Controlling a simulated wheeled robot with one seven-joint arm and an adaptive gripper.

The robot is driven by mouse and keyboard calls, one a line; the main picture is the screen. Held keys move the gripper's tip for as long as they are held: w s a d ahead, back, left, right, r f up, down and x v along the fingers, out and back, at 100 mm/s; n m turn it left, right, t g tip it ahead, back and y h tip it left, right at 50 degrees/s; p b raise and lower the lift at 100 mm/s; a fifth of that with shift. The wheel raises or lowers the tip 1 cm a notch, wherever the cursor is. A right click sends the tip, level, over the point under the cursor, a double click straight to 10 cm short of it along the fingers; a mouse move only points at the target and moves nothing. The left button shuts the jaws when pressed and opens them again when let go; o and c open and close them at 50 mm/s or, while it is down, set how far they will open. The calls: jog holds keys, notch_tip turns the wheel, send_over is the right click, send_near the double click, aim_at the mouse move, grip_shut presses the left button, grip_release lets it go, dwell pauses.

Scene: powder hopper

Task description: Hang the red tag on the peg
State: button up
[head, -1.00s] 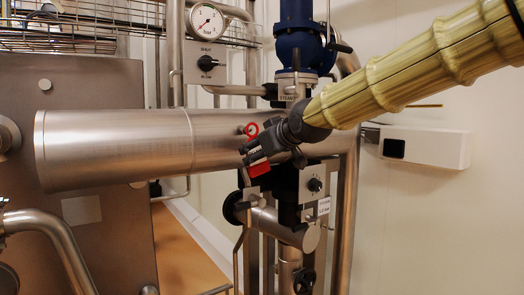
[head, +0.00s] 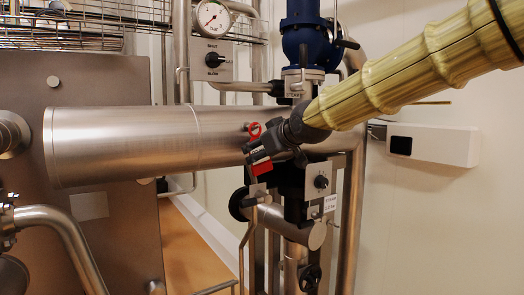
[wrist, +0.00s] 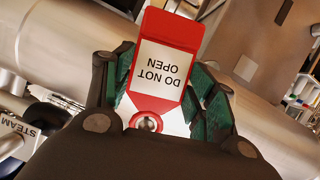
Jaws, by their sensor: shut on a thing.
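My gripper (head: 254,156) is shut on the red tag (head: 262,169), in front of the big steel pipe. The tag's red ring (head: 255,130) stands above the fingers, and its lower red part shows below them. In the wrist view the tag (wrist: 168,68) lies between the green finger pads, with a white "DO NOT OPEN" label upside down. A small stub (head: 246,126), which looks like the peg, shows on the pipe just left of the ring. A round metallic end (wrist: 149,123) shows within the ring's hole in the wrist view. I cannot tell whether the ring is around the peg.
The wide horizontal pipe (head: 120,145) runs behind my gripper. A black knob panel (head: 320,183), a handwheel (head: 240,204) and a blue valve (head: 302,50) crowd the right side. A pressure gauge (head: 212,17) is above. Free wall lies at the far right.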

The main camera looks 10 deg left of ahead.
jog(key=o, duration=1.1)
jog(key=shift+s+d+r, duration=0.1)
